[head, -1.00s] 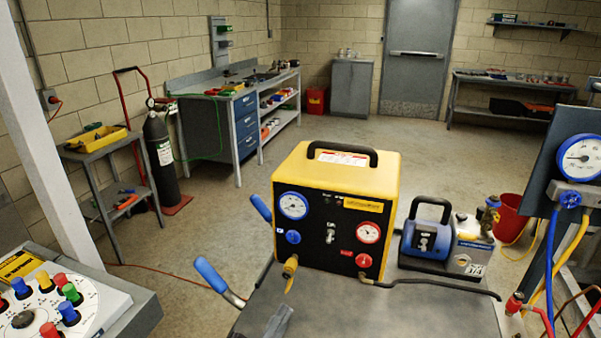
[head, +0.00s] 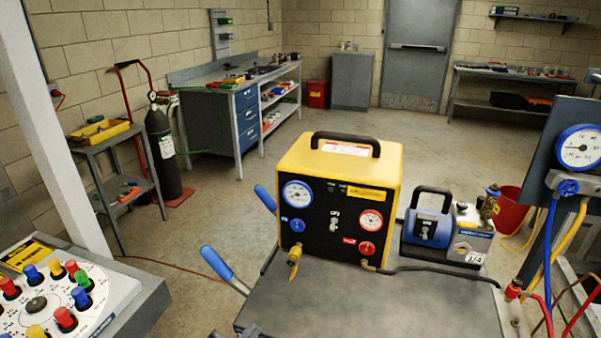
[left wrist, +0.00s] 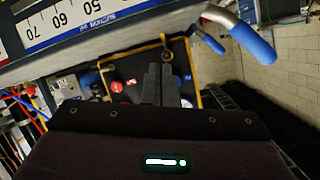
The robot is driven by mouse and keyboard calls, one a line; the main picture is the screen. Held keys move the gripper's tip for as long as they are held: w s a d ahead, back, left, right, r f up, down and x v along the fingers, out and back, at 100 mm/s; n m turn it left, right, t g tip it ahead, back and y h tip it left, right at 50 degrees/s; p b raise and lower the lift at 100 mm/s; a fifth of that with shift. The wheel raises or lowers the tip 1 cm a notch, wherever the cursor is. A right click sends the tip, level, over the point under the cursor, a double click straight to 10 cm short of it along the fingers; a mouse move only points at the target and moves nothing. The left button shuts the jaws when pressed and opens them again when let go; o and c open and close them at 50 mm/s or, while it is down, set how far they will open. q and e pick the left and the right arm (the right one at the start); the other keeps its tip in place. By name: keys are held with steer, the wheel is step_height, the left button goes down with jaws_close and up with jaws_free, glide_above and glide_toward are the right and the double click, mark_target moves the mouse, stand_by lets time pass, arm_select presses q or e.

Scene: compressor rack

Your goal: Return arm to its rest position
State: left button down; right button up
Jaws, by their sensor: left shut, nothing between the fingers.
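My left gripper (head: 250,331) shows only as a small dark grey tip at the bottom edge of the head view, in front of the grey cart top. In the left wrist view its two dark fingers (left wrist: 160,84) are together, with nothing between them. The yellow and black machine (head: 340,200) with two gauges stands on the cart beyond the gripper. It also shows behind the fingers in the wrist view. The rest of my left arm is hidden in the head view. My right gripper is in neither view.
Blue cart handles (head: 217,264) stick out at the left. A blue and grey pump (head: 440,230) sits right of the machine. A panel with coloured knobs (head: 105,290) is at lower left. A gauge with hoses (head: 578,147) is at right. The cart's front top (head: 400,310) is clear.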

arm_select(q)
steer(key=s+a+f+n+g+y, duration=0.2)
steer(key=s+a+n+g, duration=0.1)
steer(key=s+a+g, duration=0.3)
steer(key=s+a+f+n+g+y, duration=0.2)
steer(key=s+a+f+n+g, duration=0.15)
steer(key=s, duration=0.45)
step_height(320, 180, down, 28)
steer(key=s+g, duration=0.1)
steer(key=s, duration=0.1)
steer(key=s+a+f, duration=0.2)
steer(key=s+f, duration=0.7)
steer(key=s, duration=0.1)
steer(key=s+a+f+g, duration=0.1)
steer(key=s+f, duration=0.9)
steer(key=shift+a+f+m, duration=0.15)
steer(key=shift+a+m, duration=0.25)
steer(key=shift+m, duration=0.05)
